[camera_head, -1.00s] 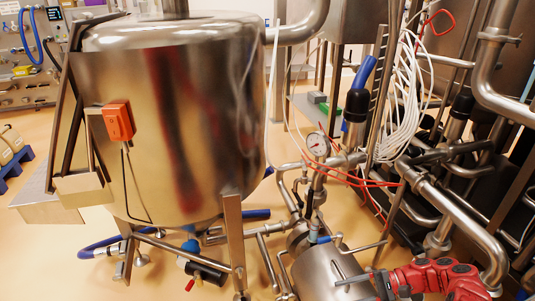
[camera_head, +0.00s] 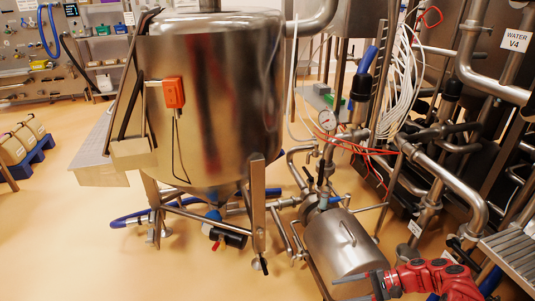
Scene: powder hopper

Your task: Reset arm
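My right gripper (camera_head: 362,287) comes in at the bottom right on a red arm (camera_head: 432,277). A thin grey finger points left, just in front of the steel cylinder. The bottom edge cuts off the rest, so I cannot tell whether it is open or shut. I see nothing held in it. My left arm and gripper are not in view.
A large steel hopper tank (camera_head: 215,105) with an orange switch box (camera_head: 173,92) stands on legs at the centre. A steel cylinder (camera_head: 345,245), a pressure gauge (camera_head: 327,120) and pipes crowd the right. Open floor (camera_head: 75,235) lies at the left and front.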

